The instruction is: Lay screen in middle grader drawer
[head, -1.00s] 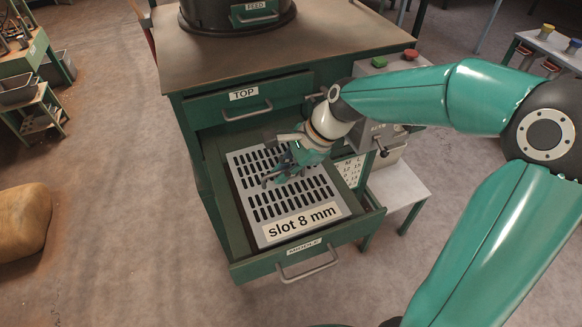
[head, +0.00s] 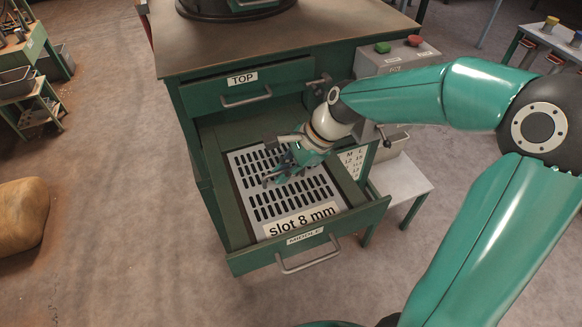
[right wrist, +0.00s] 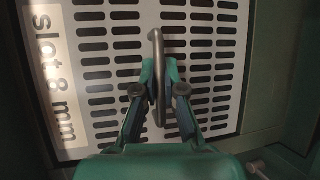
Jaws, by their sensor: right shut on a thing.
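The screen (head: 262,205), a pale metal plate with rows of dark slots and a "slot 8 mm" label, is flat inside the open middle drawer (head: 222,205). My right gripper (head: 277,178) is over the screen's middle. In the right wrist view the right gripper (right wrist: 158,85) is shut on the screen's bar handle (right wrist: 157,45), with slots (right wrist: 210,60) showing around it. My left gripper is not in view.
The shut top drawer (head: 245,90) is above, under the bench top (head: 300,35). A grey box with green and red buttons (head: 398,50) stands right of it. A low grey table (head: 400,185) is beside the cabinet. The floor on the left is mostly clear.

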